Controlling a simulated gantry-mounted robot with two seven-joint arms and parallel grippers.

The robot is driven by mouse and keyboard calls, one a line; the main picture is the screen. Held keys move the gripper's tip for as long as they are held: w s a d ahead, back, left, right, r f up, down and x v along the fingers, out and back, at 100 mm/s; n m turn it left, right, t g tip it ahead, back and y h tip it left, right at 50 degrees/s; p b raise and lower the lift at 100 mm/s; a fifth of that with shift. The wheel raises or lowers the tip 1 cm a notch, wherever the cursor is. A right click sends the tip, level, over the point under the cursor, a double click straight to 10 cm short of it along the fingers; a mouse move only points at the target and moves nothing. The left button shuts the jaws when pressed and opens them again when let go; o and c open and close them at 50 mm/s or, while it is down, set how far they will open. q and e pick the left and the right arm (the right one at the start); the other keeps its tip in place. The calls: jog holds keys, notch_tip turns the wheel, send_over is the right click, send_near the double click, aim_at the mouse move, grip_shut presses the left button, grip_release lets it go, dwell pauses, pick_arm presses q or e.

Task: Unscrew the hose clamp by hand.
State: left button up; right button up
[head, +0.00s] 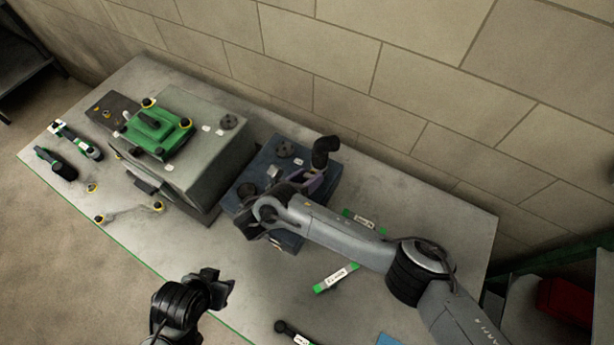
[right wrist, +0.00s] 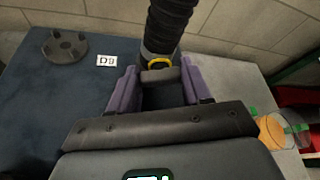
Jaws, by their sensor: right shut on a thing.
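A black ribbed hose (right wrist: 168,25) stands up at the top of the right wrist view. A hose clamp with a yellow band (right wrist: 158,64) is around its lower end, and a dark grey block sits at its near side. My right gripper (right wrist: 158,82) has its two purple fingers on either side of that block and is shut on the clamp. In the head view the bent hose (head: 324,151) rises beside my right gripper (head: 314,181), whose arm hides part of the blue block under it. My left gripper (head: 217,288) hangs at the front, away from the hose; its jaw opening is unclear.
The hose stands on a dark blue block (head: 247,180). A grey engine block (head: 205,135) with a green cover (head: 153,133) is to its left. Green-and-white labelled strips (head: 336,277) and tools lie on the bench (head: 470,222). A brick wall runs close behind.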

jog(key=o, duration=1.1)
jog(key=shift+c, duration=0.2)
